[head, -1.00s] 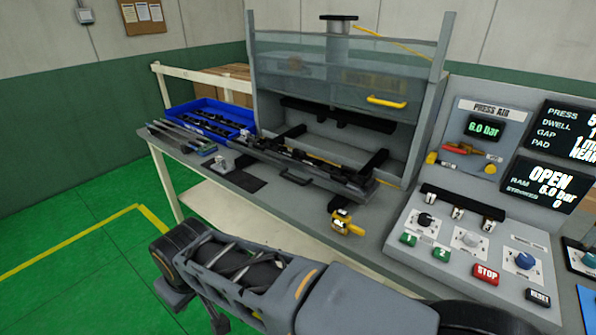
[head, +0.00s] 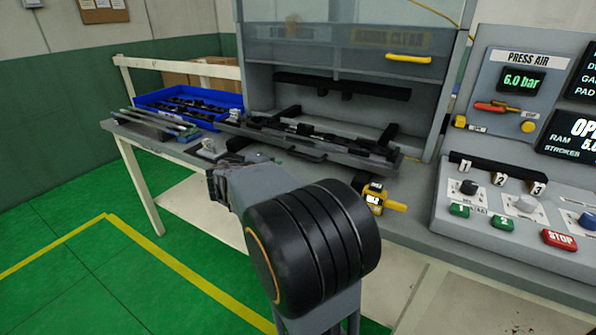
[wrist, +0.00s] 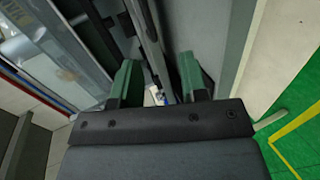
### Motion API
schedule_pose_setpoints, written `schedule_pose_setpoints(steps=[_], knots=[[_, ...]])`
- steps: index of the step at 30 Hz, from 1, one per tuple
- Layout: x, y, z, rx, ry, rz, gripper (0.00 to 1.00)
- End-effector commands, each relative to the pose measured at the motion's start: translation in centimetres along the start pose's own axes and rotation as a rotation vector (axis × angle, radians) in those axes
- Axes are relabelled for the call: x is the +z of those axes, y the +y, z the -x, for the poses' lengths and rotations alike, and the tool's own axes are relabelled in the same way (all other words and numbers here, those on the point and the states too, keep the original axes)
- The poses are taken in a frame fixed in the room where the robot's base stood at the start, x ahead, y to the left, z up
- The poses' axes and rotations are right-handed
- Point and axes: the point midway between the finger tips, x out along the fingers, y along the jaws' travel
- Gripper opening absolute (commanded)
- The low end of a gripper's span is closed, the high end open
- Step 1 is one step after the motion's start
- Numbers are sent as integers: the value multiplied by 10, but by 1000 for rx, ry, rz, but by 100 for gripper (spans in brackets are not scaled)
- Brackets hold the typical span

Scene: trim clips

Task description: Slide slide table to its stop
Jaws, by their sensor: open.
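The slide table (head: 350,163) is a long grey tray carrying dark trim parts. In the head view it lies at the front of the press opening, sticking out over the bench. A dark handle (head: 306,157) is on its front edge. My gripper (head: 214,186) is in front of the bench, left of that handle, partly hidden by my own arm. In the wrist view my gripper (wrist: 158,84) shows two green fingers well apart with nothing held between them. A long grey and dark edge runs up between and beyond the fingers; I cannot tell whether they touch it.
A blue bin (head: 190,105) with dark parts stands at the bench's left. The control panel (head: 510,205) is further right. The clear guard with a yellow handle (head: 408,59) is raised above the opening.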

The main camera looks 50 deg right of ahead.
Motion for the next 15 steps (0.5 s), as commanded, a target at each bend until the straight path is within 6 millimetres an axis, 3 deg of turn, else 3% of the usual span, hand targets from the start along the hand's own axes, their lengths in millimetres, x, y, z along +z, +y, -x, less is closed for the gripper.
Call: schedule_pose_setpoints(steps=[1, 6, 15], knots=[[-4, -6, -12, 40, 2, 17, 40], [-14, 1, -31, 129, 16, 51, 40], [-17, 11, -79, 146, 17, 58, 40]])
